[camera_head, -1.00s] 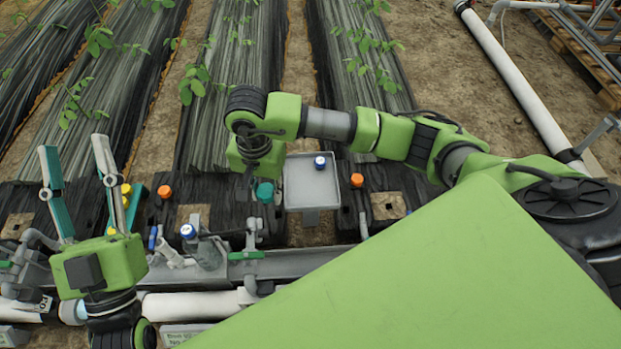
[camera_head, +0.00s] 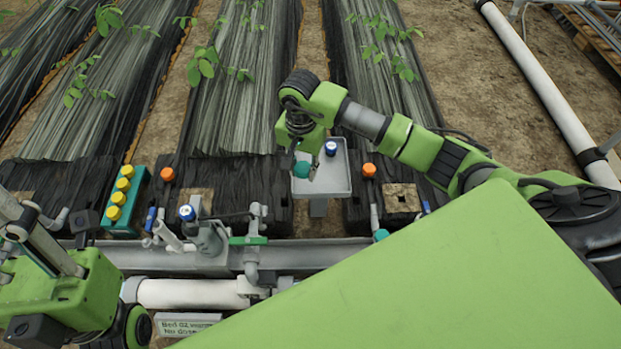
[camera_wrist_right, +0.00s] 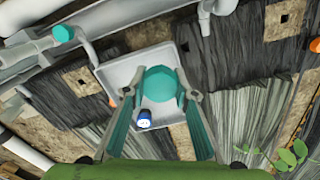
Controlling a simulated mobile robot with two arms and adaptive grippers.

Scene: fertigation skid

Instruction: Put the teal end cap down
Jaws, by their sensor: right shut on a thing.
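The teal end cap (camera_head: 302,169) is held between the fingertips of my right gripper (camera_head: 303,165). In the right wrist view the cap (camera_wrist_right: 160,83) sits between both fingers, over the grey tray (camera_wrist_right: 117,72). The tray (camera_head: 336,186) also shows in the head view, with a blue-and-white cap (camera_head: 331,148) in it. In the wrist view that cap (camera_wrist_right: 144,118) is beside the teal one. I cannot tell whether the teal cap touches the tray floor. My left gripper (camera_head: 35,235) is at the left edge, partly cut off, its opening unclear.
A teal block with several yellow knobs (camera_head: 122,200) stands left. Orange caps (camera_head: 168,174) (camera_head: 369,170) flank the tray. A blue-capped fitting (camera_head: 187,213) and a grey valve pipe (camera_head: 252,245) stand nearer. Another teal cap (camera_head: 381,235) is by the rail. Soil lies beyond the tray.

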